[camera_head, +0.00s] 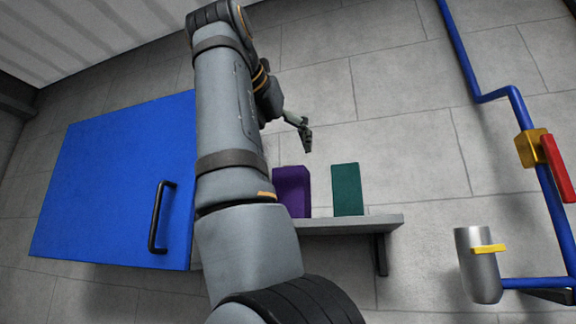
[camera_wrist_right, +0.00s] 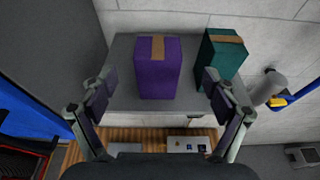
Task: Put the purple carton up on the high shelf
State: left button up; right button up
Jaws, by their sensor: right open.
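The purple carton (camera_head: 292,191) stands upright on a grey wall shelf (camera_head: 350,224) in the head view, partly hidden behind my right arm. In the right wrist view the purple carton (camera_wrist_right: 158,68) stands on the shelf, with a tan tape strip on its top. My right gripper (camera_head: 306,140) shows above the carton in the head view. In the right wrist view its two fingers (camera_wrist_right: 154,92) are spread apart, one on either side of the carton's width, with nothing between them touching. My left gripper is not in view.
A green carton (camera_head: 346,189) stands on the shelf just right of the purple one. A blue cabinet (camera_head: 118,180) with a black handle is on the left. Blue pipes (camera_head: 485,97) with a red-handled valve and a metal cylinder (camera_head: 478,265) are on the right.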

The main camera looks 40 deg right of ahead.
jog(key=v, duration=0.4)
jog(key=shift+s+a+r+p, duration=0.1)
jog(key=shift+s+a+p, duration=0.1)
jog(key=shift+a+p, duration=0.15)
jog(key=shift+d, duration=0.1)
